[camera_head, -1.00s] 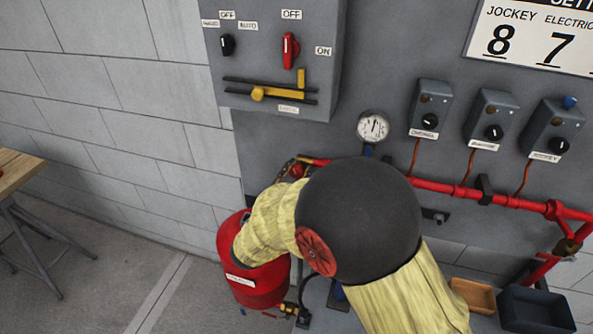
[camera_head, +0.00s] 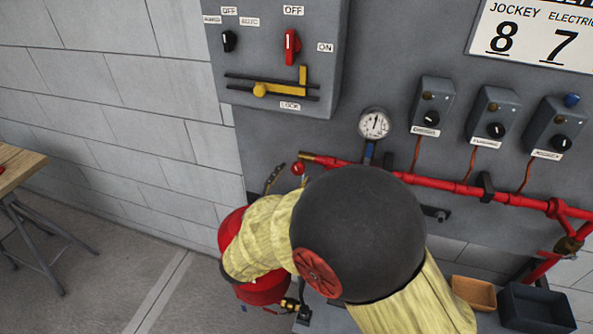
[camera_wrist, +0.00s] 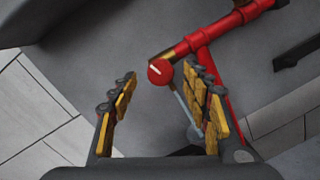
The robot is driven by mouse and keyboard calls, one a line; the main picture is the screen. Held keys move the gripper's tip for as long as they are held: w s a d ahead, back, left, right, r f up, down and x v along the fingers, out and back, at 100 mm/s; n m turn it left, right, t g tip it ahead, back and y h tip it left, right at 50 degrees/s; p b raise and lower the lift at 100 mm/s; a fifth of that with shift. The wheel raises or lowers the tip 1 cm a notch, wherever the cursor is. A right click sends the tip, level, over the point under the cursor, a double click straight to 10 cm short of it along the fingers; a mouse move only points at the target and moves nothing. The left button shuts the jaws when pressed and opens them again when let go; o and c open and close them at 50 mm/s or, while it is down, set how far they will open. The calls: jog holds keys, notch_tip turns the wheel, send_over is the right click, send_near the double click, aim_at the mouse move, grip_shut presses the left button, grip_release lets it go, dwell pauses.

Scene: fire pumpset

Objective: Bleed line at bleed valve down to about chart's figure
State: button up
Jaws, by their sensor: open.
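The chart (camera_head: 535,35) at the upper right shows JOCKEY 8 and ELECTRIC 7. A white round gauge (camera_head: 374,123) on the wall has its needle near upright; its figures are too small to read. A red round knob (camera_head: 297,168), apparently the bleed valve, sits by the left end of the red pipe (camera_head: 425,183). In the wrist view the knob (camera_wrist: 160,71) has a white mark and lies ahead between the fingertips. My gripper (camera_wrist: 160,77) is open and empty, with yellow-padded fingers apart. In the head view my arm hides most of it.
A grey control panel (camera_head: 275,50) with switches hangs upper left. Several small switch boxes (camera_head: 495,120) are right of the gauge. A red bucket (camera_head: 265,288) stands below my arm. Bins (camera_head: 535,308) are at lower right, and a wooden table (camera_head: 18,172) is at left.

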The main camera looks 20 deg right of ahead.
jog(key=v, duration=0.7)
jog(key=shift+s+a, duration=0.2)
jog(key=shift+f, duration=0.1)
